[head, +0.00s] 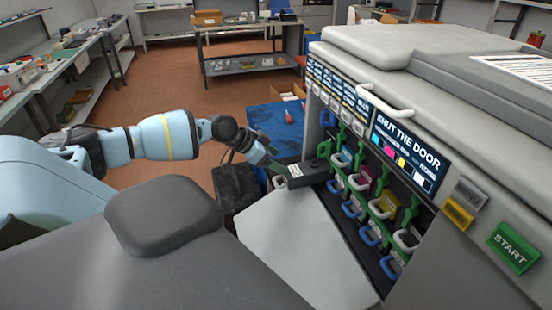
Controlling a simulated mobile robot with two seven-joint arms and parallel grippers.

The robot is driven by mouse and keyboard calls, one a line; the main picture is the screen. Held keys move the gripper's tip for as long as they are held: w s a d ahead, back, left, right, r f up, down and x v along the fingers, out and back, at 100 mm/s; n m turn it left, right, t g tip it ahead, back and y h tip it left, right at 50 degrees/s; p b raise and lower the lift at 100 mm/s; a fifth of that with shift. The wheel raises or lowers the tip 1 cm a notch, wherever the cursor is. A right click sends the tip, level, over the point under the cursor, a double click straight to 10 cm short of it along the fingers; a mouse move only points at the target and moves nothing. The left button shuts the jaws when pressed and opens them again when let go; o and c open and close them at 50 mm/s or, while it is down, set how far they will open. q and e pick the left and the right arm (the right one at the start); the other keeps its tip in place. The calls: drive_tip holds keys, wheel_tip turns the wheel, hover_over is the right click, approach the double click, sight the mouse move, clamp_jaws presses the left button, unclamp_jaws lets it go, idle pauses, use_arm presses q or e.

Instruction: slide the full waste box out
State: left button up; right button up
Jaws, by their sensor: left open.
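A dark grey box (313,174) with a small white label sticks out of the lower left end of the printer's open bay; it appears to be the waste box. My left gripper (270,163) is open at the box's outer left end, its fingers pointing toward it. I cannot tell whether the fingers touch the box or are around part of it. The printer (460,110) has its front open, with several toner cartridges (364,181) in a row, with white and blue handles and green levers. My right gripper is not in view.
The lowered light grey door (295,240) lies below the bay. A green START button (514,248) is at the right. Benches are farther back.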

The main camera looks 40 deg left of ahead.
sight(296, 171)
use_arm(q)
drive_tip(key=b+x, duration=0.1)
drive_tip(key=x, duration=0.2)
drive_tip(key=b+x, duration=0.2)
drive_tip(key=x, duration=0.2)
drive_tip(key=shift+s+f, duration=0.15)
drive_tip(key=shift+s, duration=0.15)
drive_tip(key=shift+b+x, duration=0.3)
drive_tip(key=shift+x, duration=0.45)
drive_tip(key=shift+w+d+f, duration=0.15)
drive_tip(key=shift+w, duration=0.3)
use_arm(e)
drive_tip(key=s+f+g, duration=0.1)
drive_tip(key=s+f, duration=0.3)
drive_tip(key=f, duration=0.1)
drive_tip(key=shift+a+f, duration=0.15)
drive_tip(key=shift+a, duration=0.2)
use_arm(q)
drive_tip(key=c, duration=1.4)
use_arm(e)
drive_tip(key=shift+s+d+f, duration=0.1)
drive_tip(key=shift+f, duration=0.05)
